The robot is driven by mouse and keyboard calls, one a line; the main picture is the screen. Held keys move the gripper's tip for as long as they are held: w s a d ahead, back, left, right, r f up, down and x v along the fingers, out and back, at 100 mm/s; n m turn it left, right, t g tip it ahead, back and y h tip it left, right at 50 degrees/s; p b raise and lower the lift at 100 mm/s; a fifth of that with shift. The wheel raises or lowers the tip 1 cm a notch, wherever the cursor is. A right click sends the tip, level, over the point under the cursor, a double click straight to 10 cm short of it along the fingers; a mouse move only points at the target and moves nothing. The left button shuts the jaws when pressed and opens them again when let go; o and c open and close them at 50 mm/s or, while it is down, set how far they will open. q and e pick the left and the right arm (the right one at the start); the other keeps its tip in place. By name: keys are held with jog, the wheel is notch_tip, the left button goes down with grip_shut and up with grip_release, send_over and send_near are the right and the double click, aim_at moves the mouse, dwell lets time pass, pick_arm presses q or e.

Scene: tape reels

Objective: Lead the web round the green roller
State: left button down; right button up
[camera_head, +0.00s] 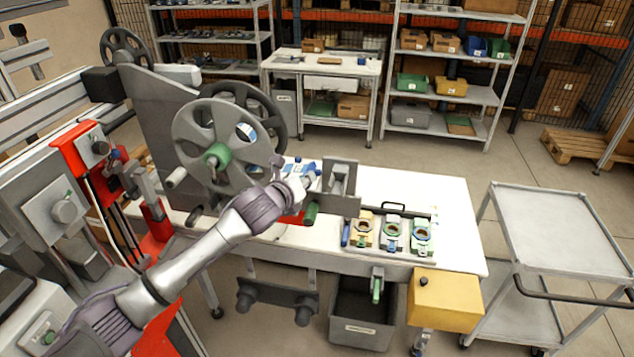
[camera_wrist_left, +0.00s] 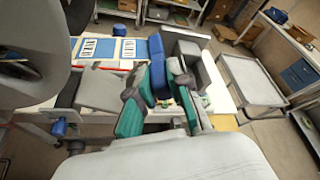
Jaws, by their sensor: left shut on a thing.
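My left gripper (camera_head: 300,184) is beside the large grey reel (camera_head: 190,118) with a green hub, above the white table. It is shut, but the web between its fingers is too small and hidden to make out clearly. In the left wrist view its dark fingers with green pads (camera_wrist_left: 158,104) point away, with a blue part (camera_wrist_left: 157,70) just beyond or between them. A green roller (camera_head: 311,213) sticks out just below the gripper, by a grey block. Another green roller (camera_head: 377,290) hangs at the table's front edge. My right gripper is not in view.
A grey upright block (camera_head: 340,176) stands right of the gripper. Several small fixtures with coloured rings (camera_head: 392,233) stand farther right. A yellow box (camera_head: 445,300) and a black bin (camera_head: 362,312) are at the front. A grey cart (camera_head: 560,225) stands at right.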

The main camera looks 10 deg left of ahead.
pick_arm(q)
jog(key=d+f+b, duration=0.3)
jog(key=f+b, duration=0.3)
jog(key=f, duration=0.2)
jog(key=d+f+b, duration=0.2)
jog(key=f+b, duration=0.4)
jog(key=f, duration=0.2)
jog(key=a+f+b, duration=0.1)
jog(key=a+f, duration=0.6)
jog(key=f, duration=0.1)
jog(key=shift+a, duration=0.25)
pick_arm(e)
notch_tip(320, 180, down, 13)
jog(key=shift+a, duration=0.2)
pick_arm(q)
jog(key=shift+f, duration=0.1)
